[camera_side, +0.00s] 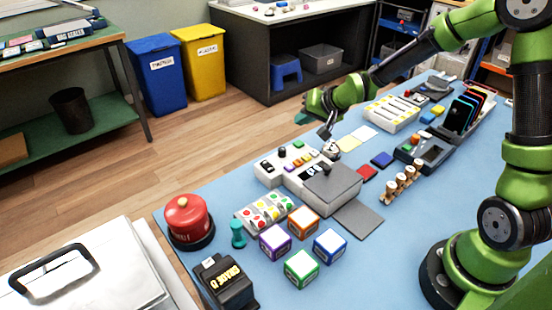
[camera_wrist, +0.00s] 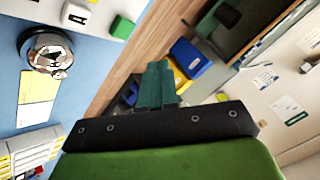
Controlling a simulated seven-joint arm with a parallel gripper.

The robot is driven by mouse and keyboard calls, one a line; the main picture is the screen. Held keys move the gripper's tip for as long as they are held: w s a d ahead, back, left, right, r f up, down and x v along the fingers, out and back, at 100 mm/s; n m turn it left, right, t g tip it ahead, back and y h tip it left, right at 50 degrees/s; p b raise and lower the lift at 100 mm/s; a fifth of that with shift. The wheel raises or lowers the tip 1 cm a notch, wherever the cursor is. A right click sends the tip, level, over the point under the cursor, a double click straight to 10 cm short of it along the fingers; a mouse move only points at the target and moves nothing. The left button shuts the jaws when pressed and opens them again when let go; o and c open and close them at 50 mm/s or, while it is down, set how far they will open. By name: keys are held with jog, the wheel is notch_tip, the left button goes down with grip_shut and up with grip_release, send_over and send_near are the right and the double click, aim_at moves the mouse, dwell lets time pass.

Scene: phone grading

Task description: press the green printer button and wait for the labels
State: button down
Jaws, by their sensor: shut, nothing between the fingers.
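The white printer unit (camera_side: 268,172) stands mid-table in the side view, with a row of small coloured buttons on top. A small green button (camera_side: 298,144) shows at its back edge; a dark knob sits beside it. My gripper (camera_side: 326,131) is shut and empty, in the air behind and to the right of the unit, apart from the buttons as far as I can tell. In the wrist view its teal fingers (camera_wrist: 156,84) are together.
A silver bell-like object (camera_side: 332,150) stands close to my gripper; it also shows in the wrist view (camera_wrist: 47,52). Phones (camera_side: 462,114) stand at the back right.

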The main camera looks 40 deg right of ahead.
aim_at(302, 144)
jog(key=shift+f, duration=2.1)
dwell(0.4)
jog(key=shift+f, duration=0.4)
jog(key=shift+f, duration=0.5)
dwell(0.5)
dwell(0.4)
jog(key=shift+r, duration=0.95)
jog(key=shift+r, duration=2.5)
